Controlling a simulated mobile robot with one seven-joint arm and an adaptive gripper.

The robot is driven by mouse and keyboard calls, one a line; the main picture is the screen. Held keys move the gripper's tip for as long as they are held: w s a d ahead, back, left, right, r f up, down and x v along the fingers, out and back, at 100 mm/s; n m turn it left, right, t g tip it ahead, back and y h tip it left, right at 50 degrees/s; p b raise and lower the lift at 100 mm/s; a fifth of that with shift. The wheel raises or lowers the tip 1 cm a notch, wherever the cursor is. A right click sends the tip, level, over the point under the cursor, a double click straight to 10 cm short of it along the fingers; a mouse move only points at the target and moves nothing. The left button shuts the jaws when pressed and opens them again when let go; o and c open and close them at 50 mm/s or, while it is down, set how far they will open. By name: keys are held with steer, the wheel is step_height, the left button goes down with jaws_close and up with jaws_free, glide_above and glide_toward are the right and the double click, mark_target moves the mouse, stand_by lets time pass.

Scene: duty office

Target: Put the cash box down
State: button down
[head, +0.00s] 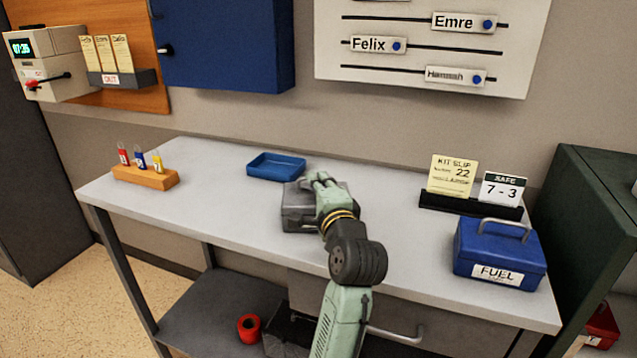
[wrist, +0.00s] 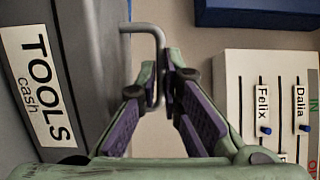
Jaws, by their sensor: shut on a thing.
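The cash box (head: 298,210) is grey and sits at the middle of the table in the head view, partly hidden behind my gripper. In the wrist view the box (wrist: 85,60) fills the left side, with a white label reading "TOOLS cash". My gripper (head: 322,182) is over the box. In the wrist view its fingers (wrist: 160,88) are shut on the box's grey bar handle (wrist: 140,28). The box looks upright in the head view. I cannot tell whether its underside touches the tabletop.
The grey table (head: 225,215) has free room left of the box. A blue tray (head: 276,167) lies just behind it. A vial rack (head: 146,177) stands at left. A blue FUEL box (head: 499,255) and card holder (head: 470,207) stand at right. A red roll (head: 249,328) is below.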

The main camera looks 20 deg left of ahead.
steer(key=c, duration=2.1)
jaws_free()
steer(key=shift+c, duration=0.2)
steer(key=o, duration=0.4)
